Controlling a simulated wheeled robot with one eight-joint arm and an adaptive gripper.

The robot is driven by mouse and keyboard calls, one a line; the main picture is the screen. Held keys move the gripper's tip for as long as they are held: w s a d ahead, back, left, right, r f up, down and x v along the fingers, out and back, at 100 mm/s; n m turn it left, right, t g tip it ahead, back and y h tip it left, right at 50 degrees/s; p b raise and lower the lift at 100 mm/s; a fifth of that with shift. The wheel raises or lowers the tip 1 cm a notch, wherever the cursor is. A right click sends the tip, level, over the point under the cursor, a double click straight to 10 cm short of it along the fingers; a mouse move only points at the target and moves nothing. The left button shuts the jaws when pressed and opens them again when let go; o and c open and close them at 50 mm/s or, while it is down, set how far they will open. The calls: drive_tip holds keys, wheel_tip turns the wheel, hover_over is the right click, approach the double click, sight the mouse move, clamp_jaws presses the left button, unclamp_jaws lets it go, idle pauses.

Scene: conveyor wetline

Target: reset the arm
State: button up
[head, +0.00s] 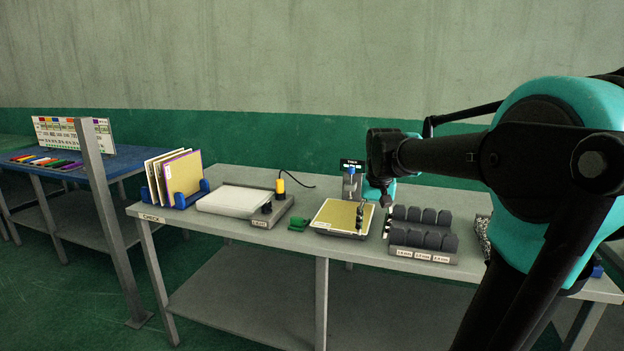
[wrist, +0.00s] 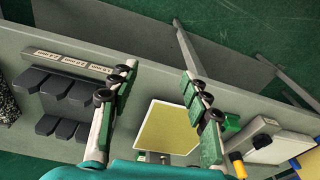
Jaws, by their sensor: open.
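My gripper (wrist: 160,112) is open and empty in the wrist view, with its two fingers spread wide above the grey workbench. In the head view my gripper (head: 372,205) hangs at the end of my arm, close to the right edge of the yellow plate (head: 340,214). My wrist hides part of the bench behind it, and the fingers are small and partly hidden there.
A rack of dark blocks (head: 424,238) stands right of the plate. A grey post (head: 104,215) rises before the blue table (head: 70,166).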

drive_tip(key=s+d+f+n+t, duration=0.2)
drive_tip(key=s+f, duration=1.5)
drive_tip(key=f, duration=0.3)
drive_tip(key=shift+t, duration=0.3)
